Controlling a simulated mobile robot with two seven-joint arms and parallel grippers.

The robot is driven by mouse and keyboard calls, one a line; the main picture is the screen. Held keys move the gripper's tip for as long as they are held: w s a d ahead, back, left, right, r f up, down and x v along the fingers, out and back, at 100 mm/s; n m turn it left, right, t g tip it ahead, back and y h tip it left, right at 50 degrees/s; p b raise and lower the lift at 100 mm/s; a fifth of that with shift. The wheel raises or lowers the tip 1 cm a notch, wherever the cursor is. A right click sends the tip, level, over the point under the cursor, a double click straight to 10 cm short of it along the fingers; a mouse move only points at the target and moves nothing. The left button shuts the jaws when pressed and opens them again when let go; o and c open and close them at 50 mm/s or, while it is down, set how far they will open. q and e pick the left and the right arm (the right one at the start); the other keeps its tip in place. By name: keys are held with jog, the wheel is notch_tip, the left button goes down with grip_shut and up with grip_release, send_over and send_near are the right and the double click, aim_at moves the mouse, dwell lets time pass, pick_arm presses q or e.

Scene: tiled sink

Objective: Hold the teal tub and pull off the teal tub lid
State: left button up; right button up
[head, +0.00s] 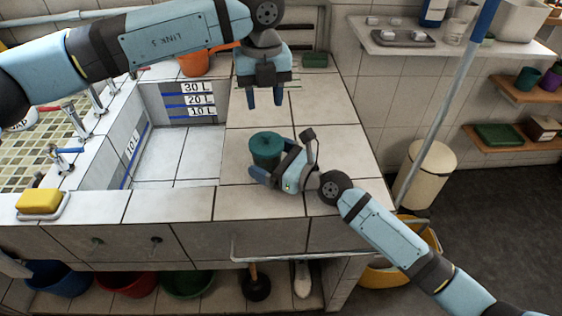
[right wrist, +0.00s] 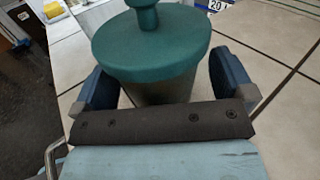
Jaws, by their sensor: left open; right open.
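The teal tub (head: 266,158) stands upright on the tiled counter right of the sink basin. Its round teal lid (head: 267,142) with a small knob sits on top. In the right wrist view the lid (right wrist: 150,48) is large and the darker tub body (right wrist: 160,90) shows below it. My right gripper (head: 270,172) is open and low at the tub, with one finger on each side of the body; contact cannot be told. My left gripper (head: 265,98) is open and empty, pointing down above the counter behind the tub.
The sink basin (head: 175,155) with blue level marks lies left of the tub. A yellow sponge (head: 40,201) sits in a dish at the front left. An orange pot (head: 195,63) and a green item (head: 315,60) stand at the back.

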jog(key=c, duration=1.1)
pick_arm(q)
jog(key=shift+o, duration=0.2)
